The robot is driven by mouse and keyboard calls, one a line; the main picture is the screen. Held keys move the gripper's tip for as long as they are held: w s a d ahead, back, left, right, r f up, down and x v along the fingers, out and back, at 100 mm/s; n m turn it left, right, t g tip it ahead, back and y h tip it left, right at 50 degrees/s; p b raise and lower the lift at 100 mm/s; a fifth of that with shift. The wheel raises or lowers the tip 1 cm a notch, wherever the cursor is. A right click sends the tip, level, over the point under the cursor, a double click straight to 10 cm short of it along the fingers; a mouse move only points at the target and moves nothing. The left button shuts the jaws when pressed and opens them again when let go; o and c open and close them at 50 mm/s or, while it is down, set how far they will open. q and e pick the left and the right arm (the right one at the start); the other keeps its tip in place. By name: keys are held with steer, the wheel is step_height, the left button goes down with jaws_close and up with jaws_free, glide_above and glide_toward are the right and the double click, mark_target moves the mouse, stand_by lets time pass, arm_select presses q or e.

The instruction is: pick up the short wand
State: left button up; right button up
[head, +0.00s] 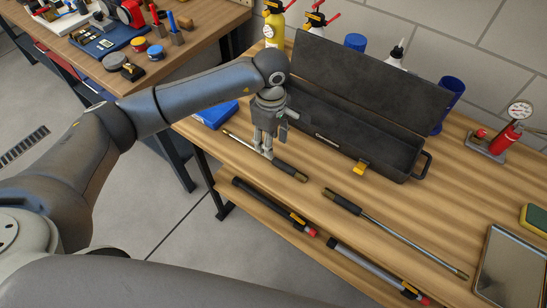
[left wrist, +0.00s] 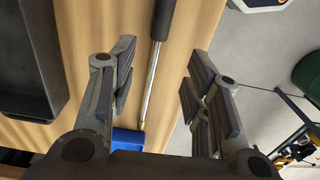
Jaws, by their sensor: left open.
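The short wand (head: 290,171) lies near the front edge of the wooden bench, with a dark handle towards the right and a thin metal rod towards the left. My left gripper (head: 265,151) points down at it, open and empty, and hides part of its middle. In the left wrist view the wand's rod (left wrist: 150,88) runs between the two open fingers (left wrist: 160,72), with no finger seen touching it. I cannot tell the exact height of the fingertips above the bench. A longer wand (head: 390,228) lies further right on the bench. My right gripper is not in view.
An open black case (head: 345,140) stands just behind the short wand, its lid raised. A blue object (head: 213,114) lies left of the gripper. A red pump with a gauge (head: 508,135) and a metal tray (head: 512,268) are right.

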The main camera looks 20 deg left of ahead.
mark_target(273, 159)
arm_select(q)
steer(key=shift+f, duration=0.95)
steer(key=f, duration=0.1)
steer(key=f+p, duration=0.1)
steer(key=f, duration=0.1)
steer(key=f+p, duration=0.1)
steer(key=f, duration=0.1)
steer(key=shift+d, duration=0.25)
steer(key=shift+w+f, duration=0.1)
steer(key=shift+f, duration=0.15)
steer(key=shift+c, duration=0.4)
jaws_close()
